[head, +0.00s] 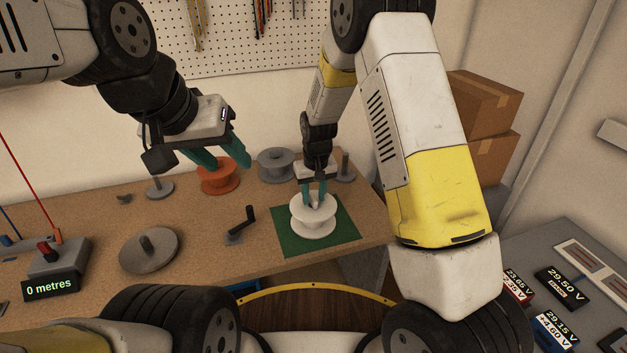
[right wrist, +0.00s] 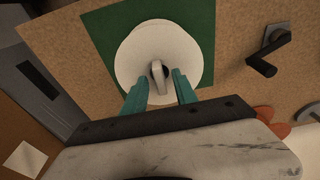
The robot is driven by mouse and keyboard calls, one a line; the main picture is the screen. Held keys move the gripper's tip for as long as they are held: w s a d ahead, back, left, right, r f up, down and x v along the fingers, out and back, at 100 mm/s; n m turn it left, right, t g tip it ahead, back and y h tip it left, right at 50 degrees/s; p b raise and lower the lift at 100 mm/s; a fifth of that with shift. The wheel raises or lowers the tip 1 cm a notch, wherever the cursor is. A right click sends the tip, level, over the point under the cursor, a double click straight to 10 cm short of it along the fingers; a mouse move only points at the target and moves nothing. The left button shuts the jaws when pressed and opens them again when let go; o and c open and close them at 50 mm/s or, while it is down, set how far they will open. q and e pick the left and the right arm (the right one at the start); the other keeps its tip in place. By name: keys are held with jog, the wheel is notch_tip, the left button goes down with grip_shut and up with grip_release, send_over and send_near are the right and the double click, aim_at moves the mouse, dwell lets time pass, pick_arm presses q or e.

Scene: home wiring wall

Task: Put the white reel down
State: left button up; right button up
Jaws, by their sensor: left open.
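The white reel (head: 313,222) lies flat on a green mat (head: 345,235) at the right of the bench. My right gripper (head: 314,194) is directly above it, pointing down. In the right wrist view the white reel (right wrist: 190,62) is in front of the fingers (right wrist: 160,86). They stand apart on either side of its raised centre piece, with a visible gap, so the gripper looks open. My left gripper (head: 222,157) is open and empty, in the air in front of the orange reel (head: 218,178).
A grey reel (head: 276,165) stands behind the mat. A black crank (head: 242,224), a grey disc with a post (head: 149,250) and a metre counter (head: 50,287) are on the bench left of the mat. Cardboard boxes (head: 485,105) are at the back right.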

jog(key=s+d+r+m+y, duration=0.1)
jog(key=s+d+r, duration=0.2)
jog(key=r, duration=0.7)
jog(key=s+d+r, duration=0.2)
jog(key=s+r, duration=0.1)
jog(key=r, duration=0.8)
jog(key=s+d+r+t, duration=0.1)
jog(key=s+d+r, duration=0.2)
jog(key=s, duration=0.3)
jog(key=s+d+r+m+t, duration=0.1)
jog(key=s+d+r+t, duration=0.1)
jog(key=s, duration=0.5)
jog(key=s+d+r+m+t, duration=0.1)
jog(key=s+d+r, duration=0.2)
jog(key=s, duration=0.4)
jog(key=shift+s+d+r+y, duration=0.2)
jog(key=shift+d+r+y, duration=0.1)
jog(key=shift+d, duration=0.25)
